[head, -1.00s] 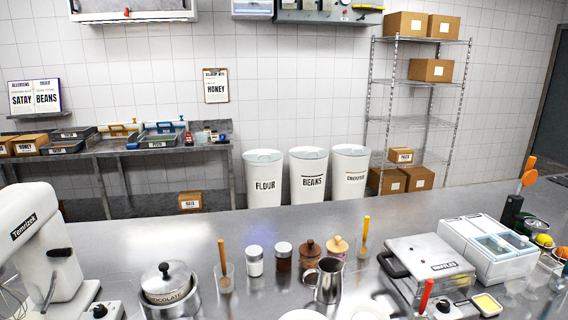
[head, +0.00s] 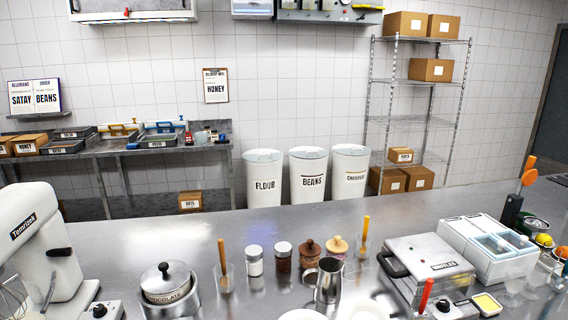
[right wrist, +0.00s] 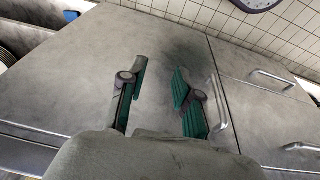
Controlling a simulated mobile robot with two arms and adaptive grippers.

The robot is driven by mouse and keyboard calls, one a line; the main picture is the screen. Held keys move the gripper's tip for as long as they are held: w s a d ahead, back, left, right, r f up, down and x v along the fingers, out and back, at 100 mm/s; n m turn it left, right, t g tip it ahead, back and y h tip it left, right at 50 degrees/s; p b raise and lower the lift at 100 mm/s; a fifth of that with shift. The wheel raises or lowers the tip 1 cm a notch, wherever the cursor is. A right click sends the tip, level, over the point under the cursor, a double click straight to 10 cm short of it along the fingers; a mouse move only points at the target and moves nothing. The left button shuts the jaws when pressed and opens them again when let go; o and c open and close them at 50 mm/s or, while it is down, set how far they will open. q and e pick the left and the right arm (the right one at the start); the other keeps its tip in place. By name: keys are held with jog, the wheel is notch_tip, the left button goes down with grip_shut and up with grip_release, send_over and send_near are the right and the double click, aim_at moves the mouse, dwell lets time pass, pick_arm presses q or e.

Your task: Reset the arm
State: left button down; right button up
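My right gripper (right wrist: 160,98) shows in the right wrist view. Its two dark fingers with green pads are spread apart, with nothing between them. It faces grey metal cabinet fronts (right wrist: 100,60) with bar handles (right wrist: 217,108). I cannot tell how far it is from them. Neither of my grippers shows in the head view, and my left gripper is in no view.
A steel counter (head: 200,235) crosses the head view. On it stand a white mixer (head: 40,240), a chocolate pot (head: 167,282), several jars, a metal pitcher (head: 328,280), a grill press (head: 430,265) and a white bin unit (head: 488,245). The counter's back strip is clear.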

jog(key=s+f+g, duration=0.1)
jog(key=s+f, duration=0.2)
jog(key=f, duration=0.6)
jog(key=s+d+f, duration=0.1)
jog(key=s+f, duration=0.2)
jog(key=f, duration=0.6)
jog(key=s+f+g, duration=0.1)
jog(key=s+f, duration=0.3)
jog(key=f, duration=0.5)
jog(key=s+d+f, duration=0.2)
jog(key=s+f, duration=0.4)
jog(key=s, duration=0.2)
jog(key=shift+s, duration=0.4)
